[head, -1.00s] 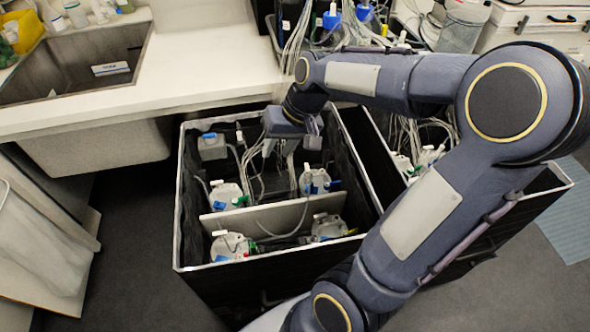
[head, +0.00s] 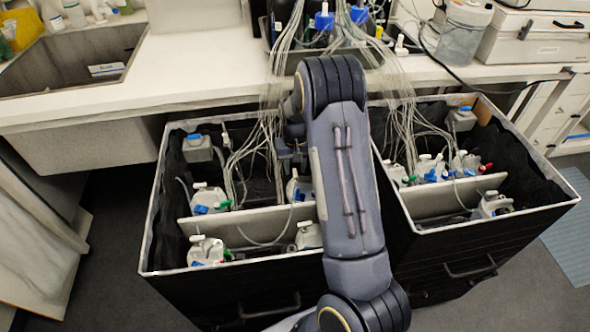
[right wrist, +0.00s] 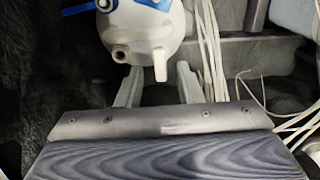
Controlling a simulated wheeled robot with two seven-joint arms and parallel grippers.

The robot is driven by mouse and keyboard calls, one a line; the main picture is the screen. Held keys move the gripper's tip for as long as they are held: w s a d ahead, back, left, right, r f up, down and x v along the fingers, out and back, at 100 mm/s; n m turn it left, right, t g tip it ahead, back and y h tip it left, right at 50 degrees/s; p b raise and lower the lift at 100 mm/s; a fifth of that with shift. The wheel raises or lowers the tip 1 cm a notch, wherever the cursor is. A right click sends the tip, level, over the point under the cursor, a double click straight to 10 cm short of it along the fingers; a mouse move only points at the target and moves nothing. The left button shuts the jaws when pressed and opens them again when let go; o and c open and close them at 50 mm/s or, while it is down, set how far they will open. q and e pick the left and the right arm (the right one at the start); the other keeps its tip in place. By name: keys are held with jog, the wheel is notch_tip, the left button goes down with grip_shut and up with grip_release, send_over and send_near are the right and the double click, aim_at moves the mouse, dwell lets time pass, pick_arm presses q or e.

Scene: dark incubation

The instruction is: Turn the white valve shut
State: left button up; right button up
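In the right wrist view, a white rounded bottle (right wrist: 140,28) with a blue part on top fills the upper middle. A white stub (right wrist: 160,66), possibly the white valve, points down from it. A dark round port sits beside the stub. My right gripper (right wrist: 157,76) has its two pale fingers spread apart, with the stub between their tips and no clear contact. In the head view, my right arm hides most of that gripper and part of the white bottle (head: 300,187) beside it. My left gripper is not in view.
The left black bin (head: 150,225) has a grey divider (head: 250,222), several white bottles and hanging tubes. The right black bin (head: 490,235) holds similar bottles. The counter (head: 200,75) runs behind the bins, with a sink (head: 75,65) at left. Tubes crowd the gripper's right side.

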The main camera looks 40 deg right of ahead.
jog(key=shift+f, duration=0.75)
grip_shut()
